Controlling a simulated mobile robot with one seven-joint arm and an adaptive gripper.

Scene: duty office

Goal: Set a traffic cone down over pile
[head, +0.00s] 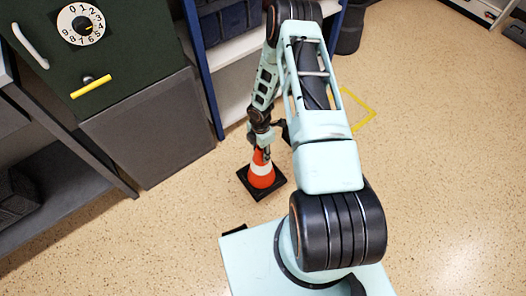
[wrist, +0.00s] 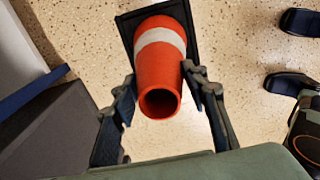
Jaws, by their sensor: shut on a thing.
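An orange traffic cone (head: 262,176) with a white band and a black square base is at my gripper (head: 262,152), in front of the cabinets. The cone also shows in the wrist view (wrist: 158,70), its open top facing the camera. My gripper (wrist: 160,80) has one finger on each side of the cone and is shut on its upper part. The cone looks roughly upright, low over the floor; I cannot tell whether its base touches the floor. I cannot make out a pile in either view; anything under the cone is hidden.
A dark green safe (head: 95,50) with a dial stands on a grey block (head: 150,130) at the left. A blue-framed shelf (head: 222,65) is behind the cone. A yellow outline (head: 362,110) marks the floor right of my arm. The speckled floor (head: 450,150) at right is clear.

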